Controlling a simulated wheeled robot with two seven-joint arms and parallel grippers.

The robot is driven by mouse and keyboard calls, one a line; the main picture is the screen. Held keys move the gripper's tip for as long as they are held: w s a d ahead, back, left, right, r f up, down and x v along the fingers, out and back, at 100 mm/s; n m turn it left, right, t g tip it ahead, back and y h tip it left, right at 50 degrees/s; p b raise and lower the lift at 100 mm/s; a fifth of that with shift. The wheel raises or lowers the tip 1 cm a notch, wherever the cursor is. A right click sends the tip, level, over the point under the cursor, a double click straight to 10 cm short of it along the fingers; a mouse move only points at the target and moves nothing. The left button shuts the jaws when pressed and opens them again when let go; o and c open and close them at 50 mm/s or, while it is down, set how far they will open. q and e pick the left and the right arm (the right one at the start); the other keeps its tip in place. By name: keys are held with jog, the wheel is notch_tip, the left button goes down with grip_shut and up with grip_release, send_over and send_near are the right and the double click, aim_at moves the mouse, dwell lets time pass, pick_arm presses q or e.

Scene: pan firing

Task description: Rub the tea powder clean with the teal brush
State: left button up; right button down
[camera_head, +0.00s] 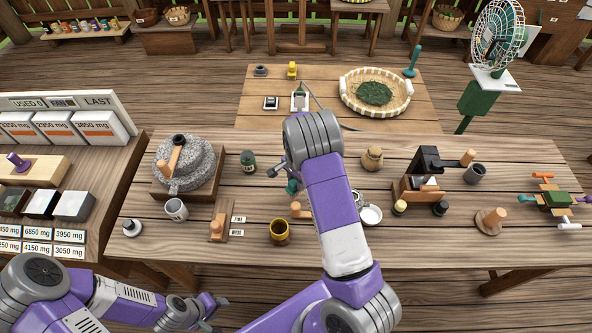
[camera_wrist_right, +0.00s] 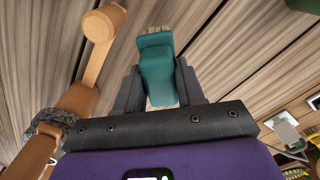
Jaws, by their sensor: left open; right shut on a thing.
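The teal brush (camera_wrist_right: 156,70) is between the dark fingers of my right gripper (camera_wrist_right: 158,90), with its pale bristle end pointing away over the wooden table. In the head view only a small teal part of the brush (camera_head: 292,187) shows beside my right arm, which hides most of that gripper. My left gripper (camera_head: 212,307) is open and empty at the lower left, in front of the table's near edge. I cannot make out tea powder in either view; dark green tea leaves (camera_head: 374,93) lie in the round basket (camera_head: 404,98) on the back table.
A stone mill (camera_head: 205,165) stands at the left of the front table (camera_head: 500,160). A grey mug (camera_head: 176,209), a gold cup (camera_head: 279,232), a dark green jar (camera_head: 248,161) and a cork-coloured pot (camera_head: 372,158) stand around. In the wrist view a wooden piece (camera_wrist_right: 97,55) is close beside the gripper.

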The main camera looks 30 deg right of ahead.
jog(key=shift+r+p, duration=1.1)
jog(key=shift+r, duration=0.7)
